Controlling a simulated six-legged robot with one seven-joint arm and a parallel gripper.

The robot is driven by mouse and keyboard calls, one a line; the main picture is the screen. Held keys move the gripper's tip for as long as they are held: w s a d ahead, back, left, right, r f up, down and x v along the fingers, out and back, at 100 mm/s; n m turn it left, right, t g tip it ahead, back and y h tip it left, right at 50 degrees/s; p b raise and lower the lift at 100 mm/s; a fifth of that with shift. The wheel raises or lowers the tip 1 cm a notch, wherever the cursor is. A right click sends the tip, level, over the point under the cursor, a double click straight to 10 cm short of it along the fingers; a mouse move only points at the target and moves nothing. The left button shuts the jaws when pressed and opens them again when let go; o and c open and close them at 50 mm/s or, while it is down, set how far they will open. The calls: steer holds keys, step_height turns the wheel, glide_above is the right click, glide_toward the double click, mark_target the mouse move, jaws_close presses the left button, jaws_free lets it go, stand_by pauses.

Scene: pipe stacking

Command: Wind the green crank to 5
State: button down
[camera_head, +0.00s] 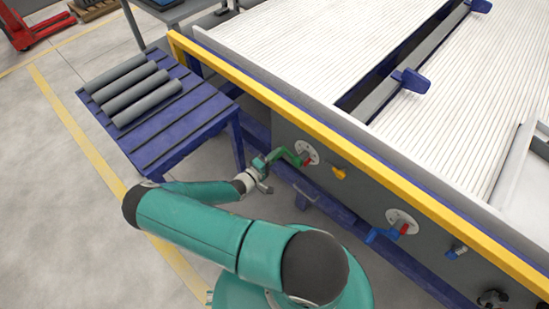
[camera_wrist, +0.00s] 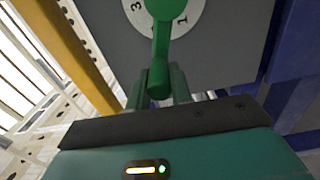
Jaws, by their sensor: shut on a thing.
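The green crank (camera_head: 286,153) sticks out from a round white dial (camera_head: 313,149) on the grey side panel of the machine. In the wrist view the green crank (camera_wrist: 161,55) runs down from the dial (camera_wrist: 187,22) to its handle. The figures 3 and 1 show on the dial, on either side of the crank arm; the rest of the dial is cut off or hidden, and 5 does not show. A small red part sits by the dial in the head view. My gripper (camera_head: 263,163) is shut on the crank handle; its fingers (camera_wrist: 160,87) flank it in the wrist view.
A blue crank (camera_head: 383,234) with another dial (camera_head: 402,219) is further right on the panel, with a yellow knob (camera_head: 339,172) between. A yellow rail (camera_head: 350,156) runs above. A blue table (camera_head: 180,135) with grey pipes (camera_head: 130,83) stands left. Floor at left is open.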

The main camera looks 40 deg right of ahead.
steer(key=shift+s+r+m, duration=0.25)
steer(key=shift+r+m, duration=0.4)
steer(key=shift+m, duration=0.45)
steer(key=shift+d+r, duration=0.1)
steer(key=c, duration=1.3)
jaws_free()
steer(key=shift+s, duration=0.1)
steer(key=shift+o, duration=0.2)
steer(key=s+a, duration=0.1)
steer(key=a, duration=1.2)
steer(key=shift+s+a, duration=0.15)
steer(key=shift+a, duration=0.25)
